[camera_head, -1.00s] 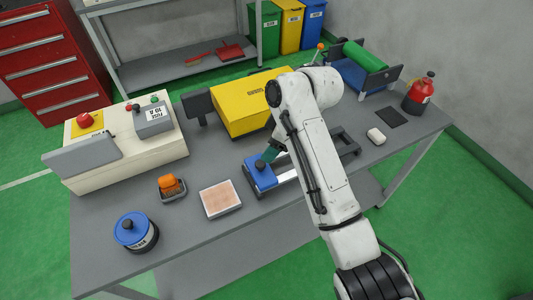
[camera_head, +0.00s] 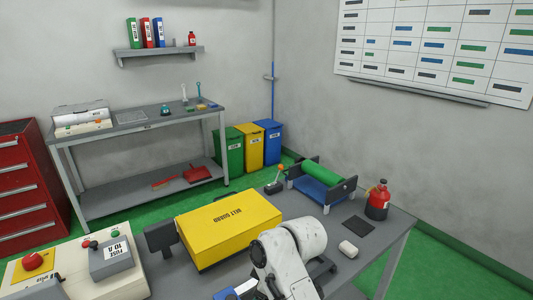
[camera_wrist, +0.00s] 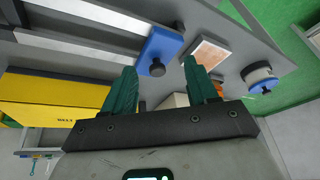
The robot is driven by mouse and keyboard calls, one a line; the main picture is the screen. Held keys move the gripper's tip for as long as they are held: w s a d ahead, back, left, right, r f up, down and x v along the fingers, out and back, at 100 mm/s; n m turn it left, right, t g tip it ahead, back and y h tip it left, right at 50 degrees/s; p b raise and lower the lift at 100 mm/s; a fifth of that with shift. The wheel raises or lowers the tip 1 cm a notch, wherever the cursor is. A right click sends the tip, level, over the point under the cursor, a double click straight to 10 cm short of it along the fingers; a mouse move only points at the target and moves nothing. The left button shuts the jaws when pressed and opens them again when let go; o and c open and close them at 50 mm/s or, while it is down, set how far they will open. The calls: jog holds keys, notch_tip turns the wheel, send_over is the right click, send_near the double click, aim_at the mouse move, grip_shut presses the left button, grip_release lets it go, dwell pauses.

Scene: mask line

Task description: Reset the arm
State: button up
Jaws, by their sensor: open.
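My gripper (camera_wrist: 160,66) shows in the wrist view, which is turned upside down. Its two green fingers are apart, with nothing held between them. A blue block with a black knob (camera_wrist: 157,68) shows in the gap between the fingertips; I cannot tell how far beyond them it lies. In the head view my white arm (camera_head: 290,255) reaches over the bench in front of the yellow box. My fingers are hidden or out of frame there. Only a bit of the blue block (camera_head: 243,289) shows at the bottom edge.
The yellow belt guard box (camera_head: 229,225) stands close behind my arm. The control box (camera_head: 75,270) stands left. Above the bench is free room.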

jog(key=s+d+f+m, duration=0.5)
jog(key=s+d+f, duration=0.3)
jog(key=d, duration=0.1)
jog(key=s+d+f+m+h, duration=0.2)
jog(key=s+d+m, duration=0.3)
jog(key=s+d, duration=0.5)
jog(key=s+d+f+m+h, duration=0.1)
jog(key=s+d+m, duration=0.4)
jog(key=s+d, duration=0.5)
jog(key=s+h, duration=0.1)
jog(key=s, duration=0.5)
jog(key=shift+s+f+h, duration=0.3)
jog(key=shift+s+f, duration=0.1)
